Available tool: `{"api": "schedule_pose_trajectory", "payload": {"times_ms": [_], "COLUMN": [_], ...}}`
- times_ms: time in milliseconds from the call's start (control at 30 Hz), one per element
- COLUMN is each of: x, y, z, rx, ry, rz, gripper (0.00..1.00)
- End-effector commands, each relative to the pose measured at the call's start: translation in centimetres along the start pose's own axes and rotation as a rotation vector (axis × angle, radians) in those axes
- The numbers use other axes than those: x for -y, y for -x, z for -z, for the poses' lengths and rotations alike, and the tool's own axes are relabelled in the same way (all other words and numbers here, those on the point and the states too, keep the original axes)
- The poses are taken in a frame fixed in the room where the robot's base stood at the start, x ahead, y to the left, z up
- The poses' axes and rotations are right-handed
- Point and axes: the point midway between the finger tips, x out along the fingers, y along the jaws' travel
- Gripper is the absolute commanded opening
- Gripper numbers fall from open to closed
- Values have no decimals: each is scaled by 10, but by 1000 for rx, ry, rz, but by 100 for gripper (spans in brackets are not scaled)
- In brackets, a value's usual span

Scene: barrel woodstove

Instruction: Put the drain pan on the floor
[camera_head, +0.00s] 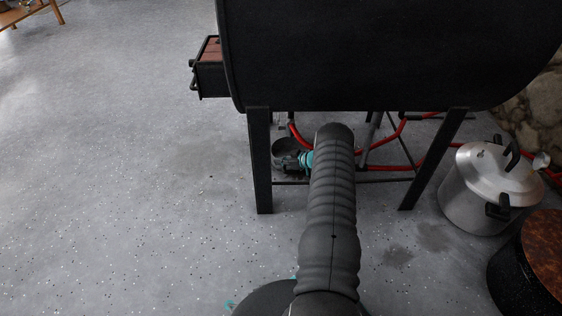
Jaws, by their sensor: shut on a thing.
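I cannot make out the drain pan in the head view. My arm reaches away from the bottom centre, toward the space under a black barrel stove (390,50). Its far end is between the stove's front legs. The grey speckled floor (130,190) is open and bare on the left.
Black stove legs stand left (260,160) and right (432,158) of my arm. Red tubing (385,143) runs under the stove. A dark box with a reddish top (211,68) juts from its left. A lidded metal pot (475,200) and a black rusty-topped vessel (512,280) stand right.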

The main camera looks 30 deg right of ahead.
Motion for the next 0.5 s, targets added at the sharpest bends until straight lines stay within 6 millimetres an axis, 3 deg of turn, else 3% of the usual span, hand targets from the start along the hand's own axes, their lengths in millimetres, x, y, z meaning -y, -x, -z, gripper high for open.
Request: {"api": "schedule_pose_trajectory", "payload": {"times_ms": [500], "x": [0], "y": [-2], "z": [-4], "rx": [-1], "ry": [1], "rz": [0], "gripper": [0]}}
